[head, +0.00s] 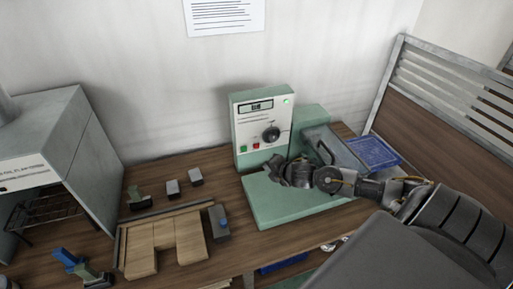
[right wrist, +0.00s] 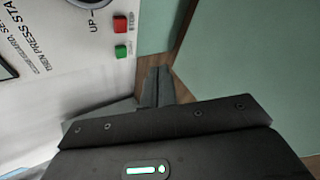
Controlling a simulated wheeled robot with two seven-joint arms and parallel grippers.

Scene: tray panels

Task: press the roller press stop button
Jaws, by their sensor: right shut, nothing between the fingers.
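The roller press (head: 290,208) is pale green, with a white control panel (head: 254,125) on an upright housing. The red stop button (head: 256,146) sits low on the panel, right of a green button (head: 243,148) and below a black dial (head: 271,134). In the right wrist view the red button (right wrist: 120,23) and the green button (right wrist: 122,52) both show clear and uncovered. My right gripper (head: 276,167) is shut and empty, just in front of and below the panel's lower right. Its fingertips (right wrist: 157,82) look apart from both buttons. My left gripper is not in view.
My right forearm comes in over the press's right side. A blue tray (head: 372,152) lies behind it, by a slatted partition (head: 440,105). Wooden boards (head: 165,240) and small blocks (head: 195,177) lie left of the press. A grey cabinet (head: 85,130) stands far left.

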